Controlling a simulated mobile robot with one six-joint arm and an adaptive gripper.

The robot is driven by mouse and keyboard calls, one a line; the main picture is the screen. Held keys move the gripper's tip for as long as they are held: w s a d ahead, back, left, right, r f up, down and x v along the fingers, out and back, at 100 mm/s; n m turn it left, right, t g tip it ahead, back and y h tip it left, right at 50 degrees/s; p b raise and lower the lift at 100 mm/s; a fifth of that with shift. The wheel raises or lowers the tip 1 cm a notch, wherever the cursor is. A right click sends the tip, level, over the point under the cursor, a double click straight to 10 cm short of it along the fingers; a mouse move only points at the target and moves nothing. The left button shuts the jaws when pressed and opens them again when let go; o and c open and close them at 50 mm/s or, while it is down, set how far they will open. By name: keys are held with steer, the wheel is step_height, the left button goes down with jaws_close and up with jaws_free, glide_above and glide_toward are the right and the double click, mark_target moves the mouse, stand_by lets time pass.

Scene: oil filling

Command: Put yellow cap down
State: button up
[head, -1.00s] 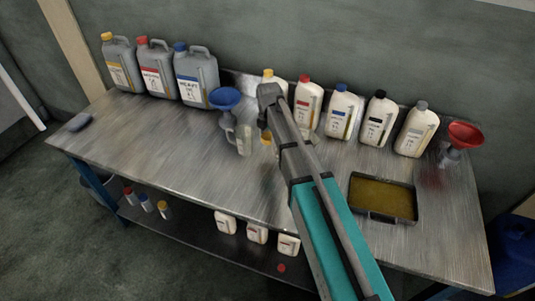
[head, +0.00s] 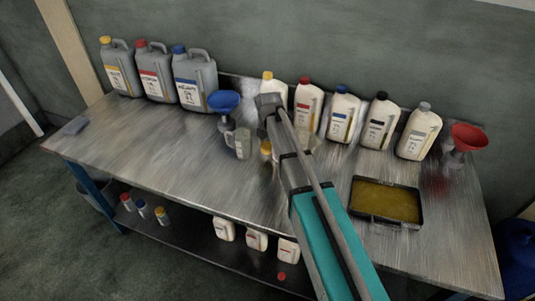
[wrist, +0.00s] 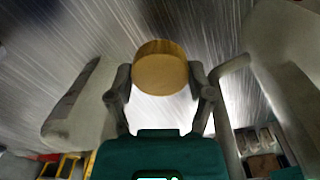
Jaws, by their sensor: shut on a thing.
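The yellow cap (wrist: 160,68) is between the two fingers of my gripper (wrist: 162,88) in the wrist view, over the brushed metal tabletop. In the head view the yellow cap (head: 266,148) shows just below my gripper (head: 268,125), right of a small clear jug (head: 243,142). My gripper is shut on the cap. The fingertips are partly hidden by the arm in the head view. I cannot tell whether the cap touches the tabletop (head: 165,145).
A blue funnel (head: 223,102) stands behind the jug. White bottles, including a red-capped one (head: 307,103), line the wall. Grey canisters (head: 195,82) stand at the back left. An oil tray (head: 386,201) and a red funnel (head: 466,140) are right. The left tabletop is mostly clear.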

mark_target(267, 158)
steer(key=shift+f+b, duration=1.45)
steer(key=shift+f, duration=0.3)
steer(key=shift+f+b, duration=0.5)
steer(key=o, duration=0.7)
steer(key=shift+r, duration=0.1)
steer(key=shift+r, duration=0.1)
step_height(267, 158, up, 13)
steer(key=p, duration=1.3)
steer(key=shift+s+d, duration=0.1)
